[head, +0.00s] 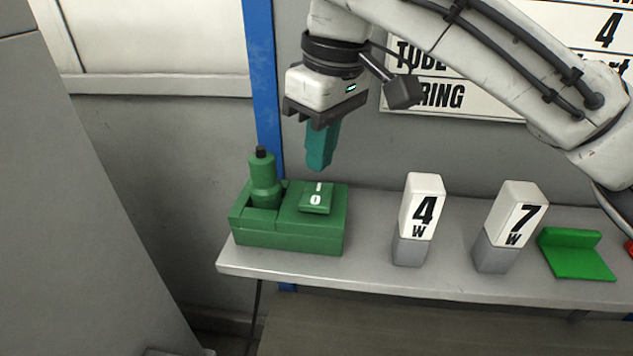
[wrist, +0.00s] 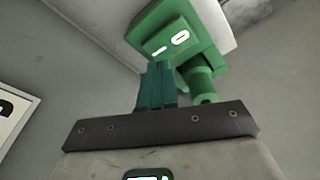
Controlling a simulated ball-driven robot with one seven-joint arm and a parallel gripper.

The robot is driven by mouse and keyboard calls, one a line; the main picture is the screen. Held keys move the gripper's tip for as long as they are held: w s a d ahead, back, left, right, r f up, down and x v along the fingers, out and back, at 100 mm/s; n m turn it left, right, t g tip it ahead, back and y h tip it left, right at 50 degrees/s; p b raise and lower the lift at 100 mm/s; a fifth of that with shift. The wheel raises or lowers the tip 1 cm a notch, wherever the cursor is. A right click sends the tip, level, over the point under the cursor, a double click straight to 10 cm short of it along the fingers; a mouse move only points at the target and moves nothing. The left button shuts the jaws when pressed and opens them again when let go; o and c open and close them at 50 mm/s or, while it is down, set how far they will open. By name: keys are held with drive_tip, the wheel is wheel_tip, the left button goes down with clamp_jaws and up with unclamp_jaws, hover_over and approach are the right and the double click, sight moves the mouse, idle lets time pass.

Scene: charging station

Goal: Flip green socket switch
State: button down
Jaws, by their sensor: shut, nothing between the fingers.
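The green socket (head: 290,235) is a block on the left end of the grey shelf. Its rocker switch (head: 317,198), marked with a white bar and a 0, is on its top right part. A green cylindrical plug (head: 264,180) with a black tip stands upright in its left part. My gripper (head: 318,165) points down above the switch, apart from it, with its teal fingers shut and empty. In the wrist view the fingers (wrist: 157,85) show below the switch (wrist: 170,45), and the green cylinder (wrist: 200,85) is to their right.
Two white-and-grey blocks, marked 4 W (head: 421,215) and 7 W (head: 513,220), stand right of the socket. A bright green angled piece (head: 577,262) lies further right. A blue post (head: 263,80) rises behind the socket. Bare shelf (head: 372,235) lies between socket and 4 W block.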

sight(320, 187)
wheel_tip(320, 187, up, 4)
drive_tip(key=p, duration=0.4)
drive_tip(key=shift+r, duration=0.15)
idle(0.3)
